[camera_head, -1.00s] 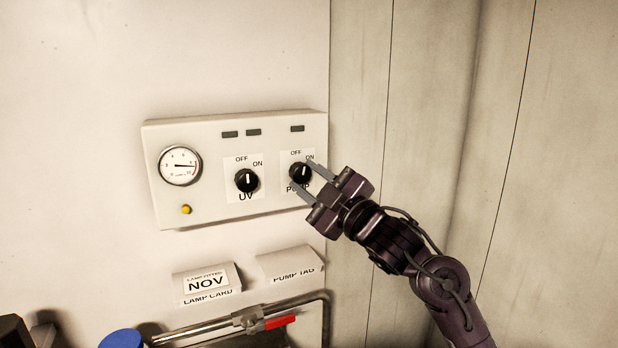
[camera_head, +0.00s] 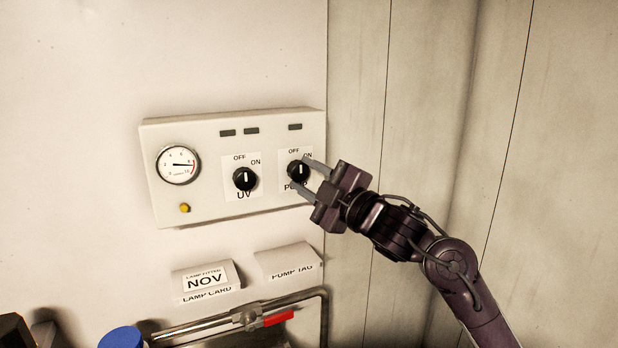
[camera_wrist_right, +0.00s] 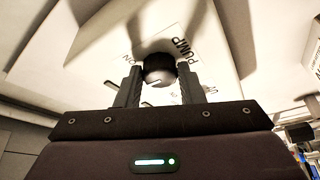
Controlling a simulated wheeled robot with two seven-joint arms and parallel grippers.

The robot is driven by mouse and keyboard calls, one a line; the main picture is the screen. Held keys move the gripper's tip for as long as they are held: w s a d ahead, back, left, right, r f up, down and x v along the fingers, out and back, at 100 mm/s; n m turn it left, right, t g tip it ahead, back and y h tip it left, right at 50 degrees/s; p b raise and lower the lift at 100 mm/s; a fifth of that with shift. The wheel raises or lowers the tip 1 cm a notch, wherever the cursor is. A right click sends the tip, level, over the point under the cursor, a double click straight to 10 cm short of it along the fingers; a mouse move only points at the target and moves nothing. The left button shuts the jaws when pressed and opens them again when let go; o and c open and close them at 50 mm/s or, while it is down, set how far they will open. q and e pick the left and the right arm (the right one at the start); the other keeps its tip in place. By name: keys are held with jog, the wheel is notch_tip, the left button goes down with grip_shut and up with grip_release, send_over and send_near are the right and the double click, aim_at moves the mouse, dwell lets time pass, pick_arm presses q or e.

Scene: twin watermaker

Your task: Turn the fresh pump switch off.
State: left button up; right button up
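The pump switch is a round black knob (camera_head: 298,171) with a white mark, at the right end of a white control panel (camera_head: 215,205). OFF and ON are printed above it; I cannot tell surely which the mark points to. My right gripper (camera_head: 299,173) reaches in from the right, its fingers open on either side of the knob. In the right wrist view the knob (camera_wrist_right: 159,70) sits between the two fingertips (camera_wrist_right: 160,75), with no clear grip on it. The fingers partly cover the PUMP label. My left gripper is not in view.
A similar UV knob (camera_head: 245,179) is left of the pump knob, then a gauge (camera_head: 178,164) and a yellow button (camera_head: 184,208). Below are a lamp card (camera_head: 206,282), a pump tag holder (camera_head: 287,262) and a red-handled lever (camera_head: 278,318). A ribbed wall (camera_head: 430,100) stands right.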

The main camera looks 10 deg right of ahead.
jog(key=o, duration=0.4)
jog(key=b+v, duration=0.3)
jog(key=v, duration=0.5)
jog(key=shift+r, duration=0.1)
